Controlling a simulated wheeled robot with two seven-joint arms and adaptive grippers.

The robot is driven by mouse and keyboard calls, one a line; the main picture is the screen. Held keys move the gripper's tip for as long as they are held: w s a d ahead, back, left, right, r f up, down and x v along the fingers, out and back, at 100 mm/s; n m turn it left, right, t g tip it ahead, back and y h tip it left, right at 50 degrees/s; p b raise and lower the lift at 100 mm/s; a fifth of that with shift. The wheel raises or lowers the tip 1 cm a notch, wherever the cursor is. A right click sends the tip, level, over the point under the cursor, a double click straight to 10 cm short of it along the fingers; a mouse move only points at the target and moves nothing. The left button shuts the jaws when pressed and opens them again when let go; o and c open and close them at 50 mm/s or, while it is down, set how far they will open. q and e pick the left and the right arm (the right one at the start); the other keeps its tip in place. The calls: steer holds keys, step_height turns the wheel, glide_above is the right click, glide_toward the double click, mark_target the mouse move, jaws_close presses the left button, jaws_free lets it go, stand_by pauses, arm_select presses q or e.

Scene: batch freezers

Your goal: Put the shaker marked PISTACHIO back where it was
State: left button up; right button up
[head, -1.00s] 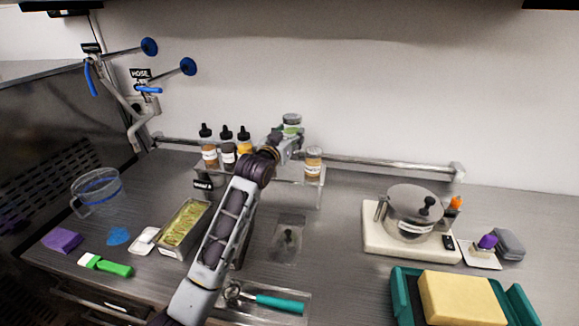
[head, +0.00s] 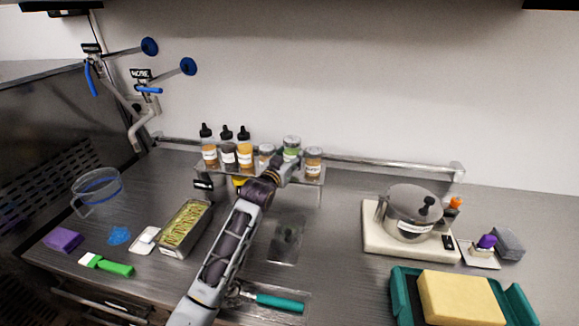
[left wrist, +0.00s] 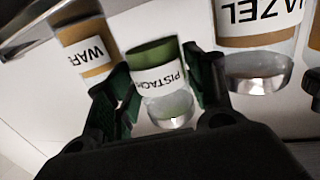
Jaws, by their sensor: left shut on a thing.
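The shaker marked PISTACHIO (left wrist: 156,80) has green contents and a white label, and sits between the fingers of my left gripper (left wrist: 150,88) in the left wrist view. In the head view the shaker (head: 291,146) is at the small rack shelf (head: 312,180) by the back wall, between two shakers with tan contents. My left gripper (head: 285,166) is shut on it from the front. My right gripper does not show.
Several dark-capped bottles (head: 227,148) stand left on the shelf. A pan of green product (head: 184,228) and a teal-handled scoop (head: 280,302) lie in front.

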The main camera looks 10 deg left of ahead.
arm_select(q)
step_height(320, 180, down, 3)
steer(key=shift+r, duration=0.15)
steer(key=shift+f, duration=0.45)
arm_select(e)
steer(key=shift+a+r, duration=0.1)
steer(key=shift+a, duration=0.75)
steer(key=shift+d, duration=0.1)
arm_select(q)
steer(key=shift+f, duration=0.15)
steer(key=o, duration=0.7)
steer(key=shift+o, duration=0.2)
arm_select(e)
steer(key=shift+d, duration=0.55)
